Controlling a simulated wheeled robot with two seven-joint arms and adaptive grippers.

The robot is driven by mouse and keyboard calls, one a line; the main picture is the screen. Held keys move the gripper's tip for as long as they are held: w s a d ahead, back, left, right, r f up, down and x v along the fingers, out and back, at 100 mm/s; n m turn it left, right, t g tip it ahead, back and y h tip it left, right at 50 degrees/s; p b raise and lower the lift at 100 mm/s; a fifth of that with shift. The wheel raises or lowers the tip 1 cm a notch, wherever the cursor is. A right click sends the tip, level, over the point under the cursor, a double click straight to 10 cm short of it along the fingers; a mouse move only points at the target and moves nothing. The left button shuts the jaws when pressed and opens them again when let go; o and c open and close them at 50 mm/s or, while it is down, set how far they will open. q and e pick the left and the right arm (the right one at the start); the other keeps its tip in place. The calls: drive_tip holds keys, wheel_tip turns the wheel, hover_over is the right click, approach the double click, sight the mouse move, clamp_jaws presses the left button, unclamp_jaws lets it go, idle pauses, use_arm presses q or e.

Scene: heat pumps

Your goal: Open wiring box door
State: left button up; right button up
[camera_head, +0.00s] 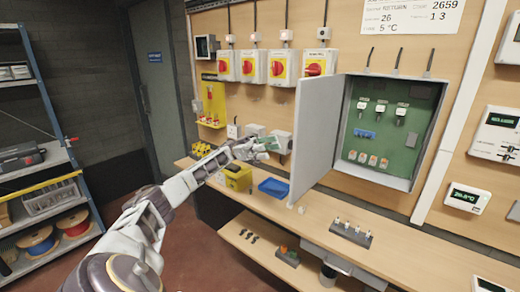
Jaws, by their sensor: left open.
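The wiring box (392,127) is mounted on the wooden wall at the right of centre. Its light grey door (316,135) is swung out to the left, standing well away from the box. The green inside panel with switches, a blue part and several orange-topped parts shows. My left arm reaches in from the lower left. My left gripper (272,145) is open, just left of the door's outer edge, and looks empty. I cannot tell whether a fingertip touches the door. My right gripper is not in view.
A wooden bench (345,213) runs below the box, with a blue tray (273,188), a yellow box (238,178) and a small rack (351,233) on it. Red-knobbed switch boxes (281,68) hang above the gripper. A shelf unit (40,180) stands at left.

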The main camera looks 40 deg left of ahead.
use_arm(q)
drive_tip(key=shift+v, duration=1.75)
